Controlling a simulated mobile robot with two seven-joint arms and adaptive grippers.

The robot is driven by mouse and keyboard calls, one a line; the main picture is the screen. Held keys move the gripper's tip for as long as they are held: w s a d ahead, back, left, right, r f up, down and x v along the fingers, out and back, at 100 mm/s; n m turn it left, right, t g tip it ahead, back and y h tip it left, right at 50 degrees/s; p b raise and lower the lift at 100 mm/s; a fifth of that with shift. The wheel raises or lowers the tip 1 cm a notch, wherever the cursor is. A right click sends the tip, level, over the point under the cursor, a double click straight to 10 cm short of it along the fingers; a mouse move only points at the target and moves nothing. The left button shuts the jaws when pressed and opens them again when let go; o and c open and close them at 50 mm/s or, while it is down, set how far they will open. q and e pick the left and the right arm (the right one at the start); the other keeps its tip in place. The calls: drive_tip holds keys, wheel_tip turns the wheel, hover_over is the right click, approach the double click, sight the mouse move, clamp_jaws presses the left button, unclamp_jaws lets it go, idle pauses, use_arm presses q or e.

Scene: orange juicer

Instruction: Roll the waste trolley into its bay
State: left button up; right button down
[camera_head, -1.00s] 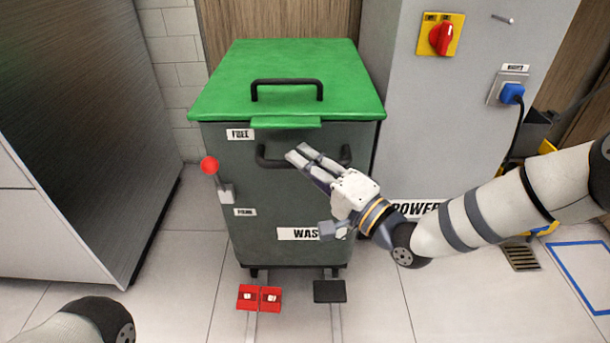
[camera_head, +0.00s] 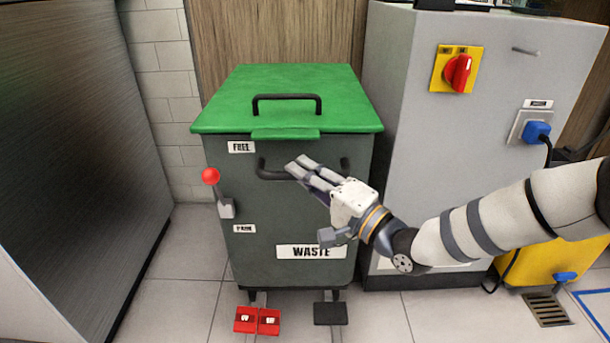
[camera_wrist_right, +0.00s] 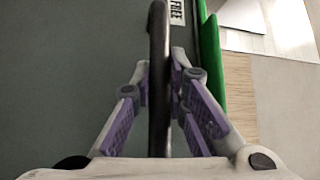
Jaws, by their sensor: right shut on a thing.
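The waste trolley (camera_head: 290,225) is a dark grey bin with a green lid (camera_head: 285,95), standing upright in front of a wooden panel. My right gripper (camera_head: 305,168) is shut on the black bar handle (camera_head: 272,172) on its front, below the lid. The right wrist view shows the fingers (camera_wrist_right: 160,95) on both sides of the handle bar (camera_wrist_right: 158,60). A lever with a red knob (camera_head: 211,176) points up towards the FREE label (camera_head: 241,147), above a second label (camera_head: 244,228). My left gripper is out of view.
A grey power cabinet (camera_head: 415,150) with a red switch (camera_head: 458,73) stands close on the right. A dark metal unit (camera_head: 80,150) stands left, with floor between. A yellow object (camera_head: 545,262) and a floor drain (camera_head: 548,310) lie at the right.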

drive_tip(key=shift+w+d, duration=0.1)
drive_tip(key=shift+w, duration=0.05)
drive_tip(key=c, duration=1.6)
unclamp_jaws()
drive_tip(key=shift+o, duration=0.2)
drive_tip(key=v, duration=1.2)
